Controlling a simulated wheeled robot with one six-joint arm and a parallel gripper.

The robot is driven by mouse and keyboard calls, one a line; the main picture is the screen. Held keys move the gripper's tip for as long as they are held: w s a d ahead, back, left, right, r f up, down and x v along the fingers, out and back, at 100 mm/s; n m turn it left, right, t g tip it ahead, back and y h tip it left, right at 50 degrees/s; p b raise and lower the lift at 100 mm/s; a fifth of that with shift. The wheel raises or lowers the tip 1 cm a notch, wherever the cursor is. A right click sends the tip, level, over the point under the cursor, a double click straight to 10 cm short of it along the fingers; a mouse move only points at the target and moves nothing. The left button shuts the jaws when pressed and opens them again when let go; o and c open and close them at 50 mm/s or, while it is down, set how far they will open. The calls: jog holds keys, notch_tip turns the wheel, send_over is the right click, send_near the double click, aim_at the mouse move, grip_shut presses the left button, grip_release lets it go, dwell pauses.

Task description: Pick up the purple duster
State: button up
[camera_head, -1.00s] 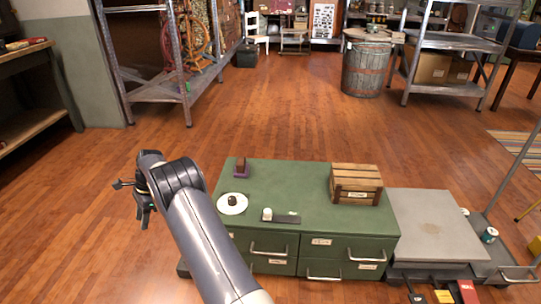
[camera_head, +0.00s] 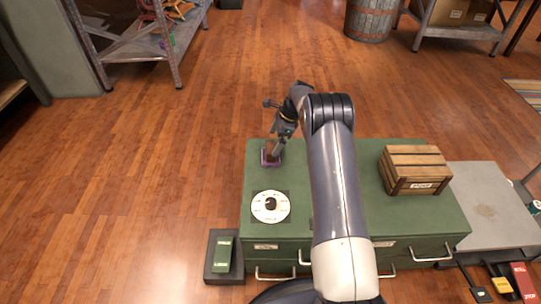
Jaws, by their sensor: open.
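The purple duster (camera_head: 265,160), a small brown block with a purple base, stands on the far left corner of the green cabinet (camera_head: 330,165). My gripper (camera_head: 277,150) points down right at the duster, its jaws open, and it overlaps the duster's upper part in this view. I cannot tell whether the fingers touch it or are around it. Part of the duster is hidden by the gripper.
A white round disc (camera_head: 270,206) with a dark knob lies on the cabinet in front of the duster. A wooden crate (camera_head: 416,168) stands at the cabinet's right. A green box (camera_head: 222,254) lies on a low dark block at the left. Left floor is clear.

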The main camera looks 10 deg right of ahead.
aim_at(271, 146)
jog(key=shift+w+d+f, duration=0.1)
jog(key=shift+f, duration=0.15)
jog(key=b+x, duration=0.2)
jog(key=x, duration=0.2)
jog(key=shift+s+f, duration=0.2)
jog(key=shift+f, duration=0.15)
jog(key=shift+a+r, duration=0.1)
jog(key=shift+a, duration=0.1)
jog(key=c, duration=1.1)
notch_tip(271, 146, up, 10)
jog(key=p, duration=0.3)
